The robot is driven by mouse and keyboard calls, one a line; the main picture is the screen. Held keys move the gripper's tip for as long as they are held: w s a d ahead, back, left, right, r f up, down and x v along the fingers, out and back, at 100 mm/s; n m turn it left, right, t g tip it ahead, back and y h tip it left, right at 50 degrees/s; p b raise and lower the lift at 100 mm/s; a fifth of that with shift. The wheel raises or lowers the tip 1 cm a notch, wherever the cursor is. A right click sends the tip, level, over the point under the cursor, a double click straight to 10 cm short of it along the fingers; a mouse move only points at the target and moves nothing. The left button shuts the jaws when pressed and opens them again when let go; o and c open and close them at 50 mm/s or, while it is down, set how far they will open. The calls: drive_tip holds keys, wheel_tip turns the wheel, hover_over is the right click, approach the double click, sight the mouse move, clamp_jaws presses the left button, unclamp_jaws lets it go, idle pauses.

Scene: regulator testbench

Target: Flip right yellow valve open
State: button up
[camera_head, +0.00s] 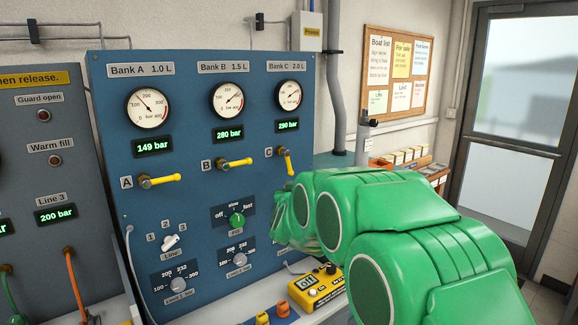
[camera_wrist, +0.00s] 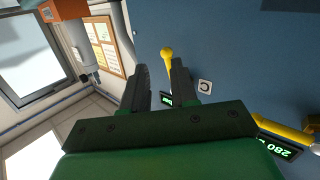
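The right yellow valve C (camera_head: 287,162) is on the blue panel under Bank C, with its handle pointing steeply down and slightly right. In the wrist view its yellow handle (camera_wrist: 167,62) shows in the gap between my fingers, its round end past the tips. My gripper (camera_wrist: 160,72) is open, with one dark finger on each side of the handle. The handle looks closer to the right finger; I cannot tell whether they touch. In the head view my green arm hides the gripper.
Valves A (camera_head: 160,181) and B (camera_head: 235,162) have near-horizontal yellow handles. Bank C's display (camera_head: 287,126) reads about 290 bar. A green knob (camera_head: 237,220) sits lower on the panel. A yellow meter (camera_head: 318,290) lies on the bench below.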

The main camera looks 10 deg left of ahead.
sight(288, 167)
drive_tip(key=w+a+t+h, duration=0.1)
drive_tip(key=w+a+m+t+h, duration=0.1)
drive_tip(key=t+h, duration=0.1)
drive_tip(key=w+a+r+m+t+h, duration=0.1)
drive_tip(key=t+h, duration=0.1)
drive_tip(key=shift+a, duration=0.4)
drive_tip(key=shift+w, duration=0.1)
drive_tip(key=shift+x, duration=3.8)
clamp_jaws()
